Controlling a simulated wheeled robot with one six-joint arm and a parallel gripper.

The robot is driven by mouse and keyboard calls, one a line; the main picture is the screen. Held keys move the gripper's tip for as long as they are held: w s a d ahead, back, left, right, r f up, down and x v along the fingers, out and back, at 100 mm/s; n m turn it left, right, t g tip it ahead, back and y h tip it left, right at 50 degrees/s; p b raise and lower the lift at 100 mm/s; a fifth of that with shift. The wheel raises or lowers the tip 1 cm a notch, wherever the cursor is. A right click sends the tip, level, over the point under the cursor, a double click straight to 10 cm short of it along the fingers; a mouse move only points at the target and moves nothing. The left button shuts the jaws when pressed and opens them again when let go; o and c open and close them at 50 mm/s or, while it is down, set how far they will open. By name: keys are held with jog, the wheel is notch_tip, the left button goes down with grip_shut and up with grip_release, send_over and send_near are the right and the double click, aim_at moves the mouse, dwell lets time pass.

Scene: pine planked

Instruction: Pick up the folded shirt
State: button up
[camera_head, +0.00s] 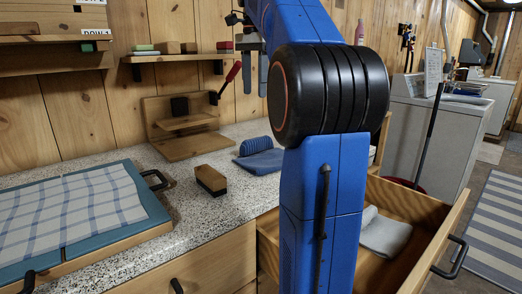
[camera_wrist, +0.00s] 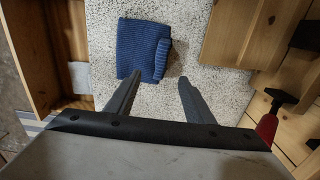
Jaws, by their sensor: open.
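A blue folded knit garment (camera_head: 259,160), which looks like the folded shirt, lies on the speckled counter (camera_head: 185,222). Its back edge is a raised, ribbed fold. In the wrist view the garment (camera_wrist: 138,52) lies beyond my fingertips, mostly toward the left finger, with the thick fold on its right side. My gripper (camera_wrist: 160,79) is open, with nothing between its fingers. In the head view my gripper (camera_head: 256,76) hangs above the counter, clear of the garment; my arm hides part of the area to the right.
A wooden brush (camera_head: 211,180) lies left of the garment. A wooden stand (camera_head: 182,130) and a red-handled tool (camera_head: 231,76) are behind. An open drawer (camera_head: 345,251) holds a grey cloth (camera_head: 385,233). A blue-framed board with checked cloth (camera_head: 70,210) covers the left counter.

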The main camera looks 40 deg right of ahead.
send_near(267, 151)
jog(key=w+f, duration=0.1)
jog(key=f, duration=0.1)
jog(key=w+f, duration=0.3)
jog(key=f, duration=0.1)
jog(key=shift+w+f, duration=0.1)
jog(key=shift+w, duration=0.3)
grip_shut()
